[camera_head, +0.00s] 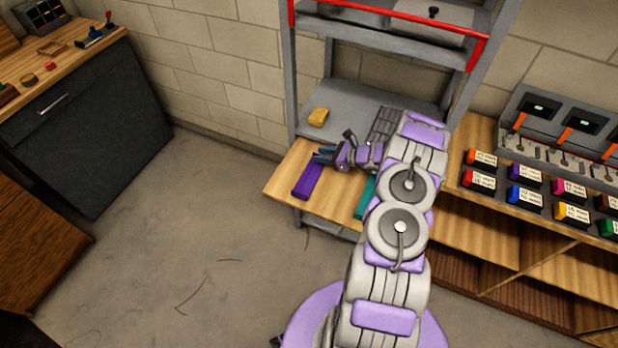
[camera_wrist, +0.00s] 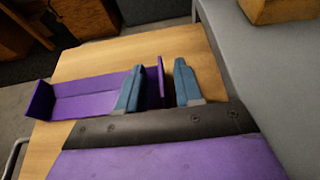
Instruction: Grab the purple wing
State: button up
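The purple wing (camera_head: 308,181) lies on the wooden shelf board (camera_head: 280,188), near its left end. In the wrist view the purple wing (camera_wrist: 90,98) is a long flat channel with an upright plate at each end. My gripper (camera_head: 323,156) is at the far end of the wing, over the board. In the wrist view my gripper (camera_wrist: 159,68) has its two blue fingers apart, one on each side of the wing's right end plate. I cannot tell whether either finger touches it. The near edge of the wing by the left finger is partly hidden.
A teal piece (camera_head: 365,197) lies on the board to the right, partly behind my arm. A yellow block (camera_head: 318,117) sits on the grey surface behind. A grey frame post (camera_head: 290,70) rises at the left. A rack of labelled coloured boxes (camera_head: 525,173) stands at right.

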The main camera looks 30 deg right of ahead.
jog(key=shift+d, duration=0.2)
jog(key=shift+a, duration=0.15)
grip_shut()
dwell(0.3)
